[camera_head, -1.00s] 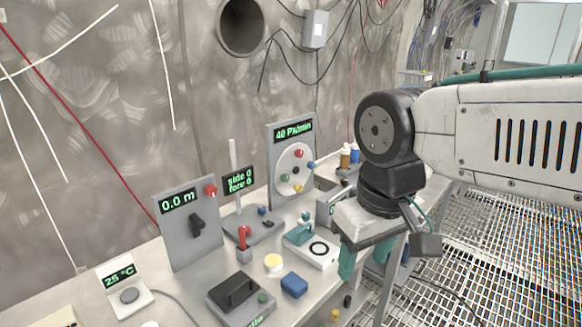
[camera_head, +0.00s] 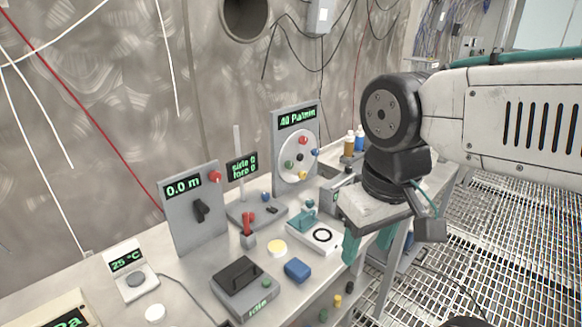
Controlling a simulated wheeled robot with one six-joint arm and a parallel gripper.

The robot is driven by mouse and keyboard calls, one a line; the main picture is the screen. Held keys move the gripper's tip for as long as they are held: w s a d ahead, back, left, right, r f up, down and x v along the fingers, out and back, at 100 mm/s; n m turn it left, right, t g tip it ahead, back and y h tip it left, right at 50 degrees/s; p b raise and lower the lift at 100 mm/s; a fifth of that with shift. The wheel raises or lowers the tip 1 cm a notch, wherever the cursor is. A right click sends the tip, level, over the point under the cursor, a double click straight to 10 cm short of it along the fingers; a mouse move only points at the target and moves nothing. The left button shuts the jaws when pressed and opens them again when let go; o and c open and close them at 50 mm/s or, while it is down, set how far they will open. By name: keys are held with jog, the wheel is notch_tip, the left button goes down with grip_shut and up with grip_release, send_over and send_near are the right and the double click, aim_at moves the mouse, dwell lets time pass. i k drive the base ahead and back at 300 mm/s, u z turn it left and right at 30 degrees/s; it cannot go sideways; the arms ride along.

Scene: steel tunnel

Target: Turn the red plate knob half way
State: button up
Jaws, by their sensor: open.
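A round white plate (camera_head: 290,150) is on an upright grey panel (camera_head: 280,185) whose display seems to read "40 Pa/min". The plate carries a red knob (camera_head: 300,140) at its top, a blue knob (camera_head: 315,152) at right, a yellow knob (camera_head: 303,175) at the bottom and a green knob (camera_head: 289,164) at left. A dark centre shows between them. My gripper (camera_head: 368,245) points down with teal fingers apart and looks empty. In the picture it is right of and below the plate, apart from it.
The bench carries a "0.0 m" panel (camera_head: 190,228) with another red knob (camera_head: 215,176), a red lever (camera_head: 248,228), a teal-handled device (camera_head: 315,232), a yellow button (camera_head: 277,248) and a blue block (camera_head: 297,270). Bottles (camera_head: 349,145) stand behind my arm. Grating floor (camera_head: 510,190) lies right.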

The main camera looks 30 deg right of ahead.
aim_at(303, 140)
jog(key=z, duration=0.5)
jog(key=k, duration=0.6)
jog(key=z, duration=1.25)
jog(key=i, duration=1.3)
jog(key=u, duration=0.75)
